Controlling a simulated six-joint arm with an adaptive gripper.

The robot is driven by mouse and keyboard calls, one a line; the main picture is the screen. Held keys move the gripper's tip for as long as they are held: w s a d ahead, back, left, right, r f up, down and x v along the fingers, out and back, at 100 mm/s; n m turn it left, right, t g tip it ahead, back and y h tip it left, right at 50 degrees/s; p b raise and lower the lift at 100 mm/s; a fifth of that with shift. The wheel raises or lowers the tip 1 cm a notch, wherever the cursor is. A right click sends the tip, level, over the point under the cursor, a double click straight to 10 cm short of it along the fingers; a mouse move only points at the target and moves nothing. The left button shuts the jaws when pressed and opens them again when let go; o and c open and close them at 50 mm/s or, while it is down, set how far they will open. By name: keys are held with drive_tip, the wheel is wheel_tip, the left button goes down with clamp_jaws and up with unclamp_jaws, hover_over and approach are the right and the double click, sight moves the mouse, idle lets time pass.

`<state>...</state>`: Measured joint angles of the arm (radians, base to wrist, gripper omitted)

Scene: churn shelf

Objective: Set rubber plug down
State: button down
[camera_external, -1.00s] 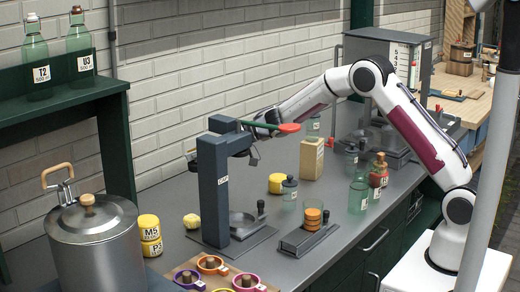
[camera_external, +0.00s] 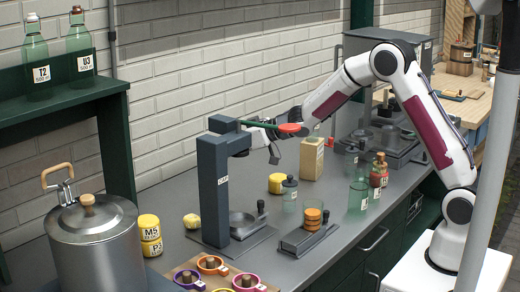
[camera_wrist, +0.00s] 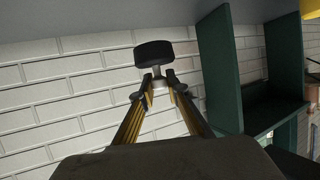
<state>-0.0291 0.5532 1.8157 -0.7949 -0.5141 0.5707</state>
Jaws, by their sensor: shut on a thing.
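The rubber plug (camera_wrist: 153,53), a dark, short round piece with a narrow grey stem, shows in the wrist view. My gripper (camera_wrist: 158,78) is shut on the stem, and the dark head sticks out beyond the fingertips. In the external view my gripper (camera_external: 273,153) is above the counter, just right of the press marked CAP (camera_external: 212,190) and behind its red-ended green lever. The plug is too small there to make out clearly.
A steel churn (camera_external: 95,245) stands at the left. Green shelving and brick wall are behind.

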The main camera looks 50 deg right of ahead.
drive_tip(key=s+d+m+t+h, duration=0.1)
drive_tip(key=s+d+m+h, duration=0.25)
drive_tip(key=s+d, duration=0.35)
drive_tip(key=shift+w+d+r+m+g+h, duration=0.3)
drive_tip(key=shift+w+d+r+m+h, duration=0.95)
drive_tip(key=shift+d, duration=1.7)
drive_tip(key=shift+w+d+r+m+g+h, duration=0.3)
drive_tip(key=shift+w+d+r+m+h, duration=0.45)
drive_tip(key=shift+d+m+h, duration=1.6)
drive_tip(key=shift+w+d+r+m+g+h, duration=0.4)
drive_tip(key=shift+w+d+r+h, duration=0.55)
drive_tip(key=shift+d, duration=2.65)
drive_tip(key=d+f+m+g+h, duration=0.5)
drive_tip(key=f+m, duration=0.1)
drive_tip(key=f, duration=0.1)
drive_tip(key=shift+w+f+m+g, duration=0.25)
drive_tip(key=shift+f+m+g, duration=0.05)
drive_tip(key=shift+m+g, duration=0.1)
drive_tip(key=shift+d, duration=0.1)
drive_tip(key=shift+f, duration=3.1)
drive_tip(key=shift+f, duration=0.1)
